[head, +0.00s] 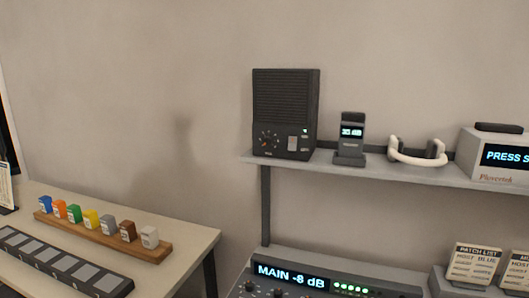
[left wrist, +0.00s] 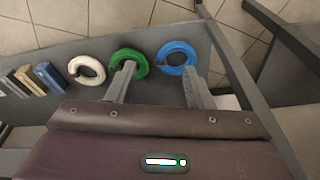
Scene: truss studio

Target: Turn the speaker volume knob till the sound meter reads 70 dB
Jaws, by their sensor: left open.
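The black speaker (head: 285,112) stands upright on the wall shelf in the head view. Its round volume knob (head: 267,141), ringed by pale marks, is low on its front, left of a pale switch. The sound meter (head: 351,138) stands in a cradle just right of the speaker, and its small screen appears to read 35 dB. My left gripper (left wrist: 160,68) shows only in the left wrist view; its two grey fingers are apart with nothing held between them. It is away from the speaker, over a grey surface with rings. My right gripper is in neither view.
A white headset (head: 417,155) and a grey display box (head: 497,157) share the shelf. Below is a mixer reading MAIN -8 dB (head: 290,276). A table at left holds coloured blocks (head: 108,224). White, green (left wrist: 129,63) and blue rings lie beneath my left gripper.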

